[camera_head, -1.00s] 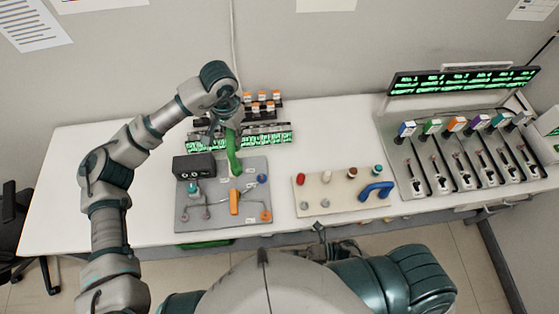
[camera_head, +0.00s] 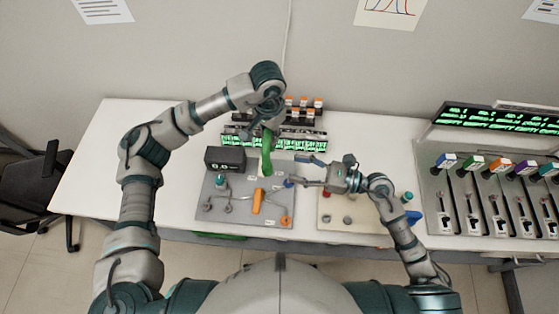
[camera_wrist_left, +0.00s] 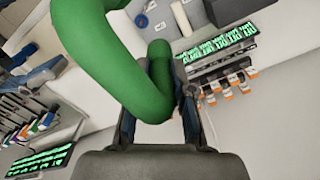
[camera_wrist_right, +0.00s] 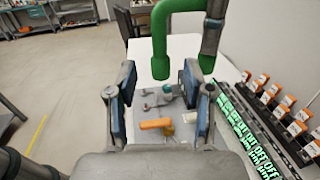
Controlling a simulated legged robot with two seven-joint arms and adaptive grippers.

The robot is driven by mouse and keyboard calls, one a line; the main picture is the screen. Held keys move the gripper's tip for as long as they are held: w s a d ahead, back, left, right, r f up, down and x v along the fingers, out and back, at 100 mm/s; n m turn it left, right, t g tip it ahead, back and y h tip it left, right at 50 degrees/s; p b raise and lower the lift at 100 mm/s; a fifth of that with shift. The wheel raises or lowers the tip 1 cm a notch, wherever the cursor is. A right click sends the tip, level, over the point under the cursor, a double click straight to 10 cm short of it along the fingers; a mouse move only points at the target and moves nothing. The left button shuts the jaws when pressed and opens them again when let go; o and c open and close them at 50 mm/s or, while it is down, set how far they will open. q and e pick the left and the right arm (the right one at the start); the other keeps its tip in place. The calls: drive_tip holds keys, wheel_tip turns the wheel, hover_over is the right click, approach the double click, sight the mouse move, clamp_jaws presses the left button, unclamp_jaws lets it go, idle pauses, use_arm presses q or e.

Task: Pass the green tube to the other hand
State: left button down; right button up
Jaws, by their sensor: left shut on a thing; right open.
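The green tube (camera_head: 267,153) hangs from my left gripper (camera_head: 268,128) above the grey panel in the head view. In the left wrist view the curved green tube (camera_wrist_left: 150,85) passes between the fingers of my left gripper (camera_wrist_left: 160,105), which is shut on it. My right gripper (camera_head: 306,171) is open and empty, just to the right of the tube's lower part, pointing left. In the right wrist view the tube's hanging end (camera_wrist_right: 160,66) shows ahead of and above the open fingers of the right gripper (camera_wrist_right: 160,100), apart from them.
A grey panel (camera_head: 208,212) with an orange handle (camera_head: 257,201) and a black box (camera_head: 225,159) lies below. Orange-capped vials (camera_head: 304,102) stand behind. A beige panel (camera_head: 335,222) lies under my right arm. The white table's left part (camera_head: 110,170) is clear.

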sight(270, 163)
drive_tip(key=x, duration=0.9)
drive_tip(key=shift+a, duration=0.2)
clamp_jaws()
use_arm(q)
drive_tip(key=c, duration=0.9)
unclamp_jaws()
drive_tip(key=shift+c, duration=0.2)
